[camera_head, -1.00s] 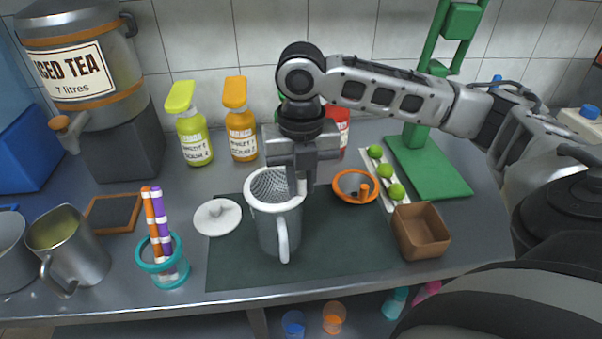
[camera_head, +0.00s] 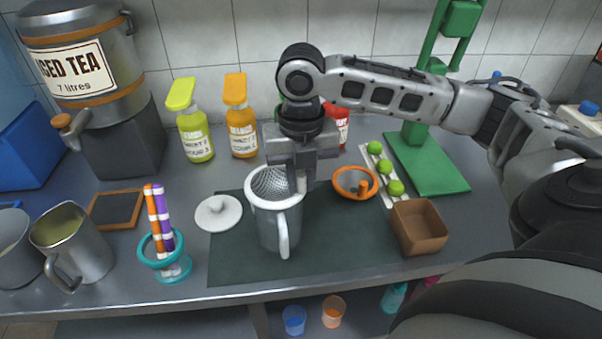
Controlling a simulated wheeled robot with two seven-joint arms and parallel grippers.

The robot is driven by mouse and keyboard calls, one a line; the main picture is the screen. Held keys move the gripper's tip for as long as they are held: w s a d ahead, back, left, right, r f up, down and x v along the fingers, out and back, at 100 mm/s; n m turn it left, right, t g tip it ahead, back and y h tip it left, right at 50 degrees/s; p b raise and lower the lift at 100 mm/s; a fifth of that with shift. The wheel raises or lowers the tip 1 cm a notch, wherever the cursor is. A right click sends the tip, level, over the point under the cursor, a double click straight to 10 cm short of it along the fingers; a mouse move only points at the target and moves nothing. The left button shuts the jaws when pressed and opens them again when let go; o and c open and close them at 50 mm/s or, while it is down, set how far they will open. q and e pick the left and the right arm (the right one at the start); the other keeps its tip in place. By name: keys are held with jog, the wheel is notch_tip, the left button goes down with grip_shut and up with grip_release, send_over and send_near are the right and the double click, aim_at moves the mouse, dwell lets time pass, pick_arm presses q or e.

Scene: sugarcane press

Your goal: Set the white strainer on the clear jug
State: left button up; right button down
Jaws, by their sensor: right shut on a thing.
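The white strainer (camera_head: 272,183), with a grey mesh bowl, sits at the mouth of the clear jug (camera_head: 281,232). The jug stands upright on the dark mat, its pale handle facing the front. My right gripper (camera_head: 299,182) points down at the right side of the strainer's rim and is shut on the strainer. The gripper hides that part of the rim, and I cannot tell whether the strainer rests fully on the jug. My left gripper is not in view.
A white lid (camera_head: 218,213) lies left of the jug. An orange-rimmed bowl (camera_head: 355,183) and a brown square box (camera_head: 418,227) are to the right. A teal holder (camera_head: 170,262) with striped straws and a metal pitcher (camera_head: 72,245) stand at left. The mat's front right is clear.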

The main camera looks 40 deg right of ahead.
jog(key=shift+f, duration=0.1)
jog(key=c, duration=0.8)
grip_release()
jog(key=shift+o, duration=0.2)
notch_tip(320, 180, up, 3)
jog(key=p, duration=0.2)
jog(key=shift+f+p, duration=0.1)
jog(key=shift+p, duration=0.3)
jog(key=shift+r, duration=2.15)
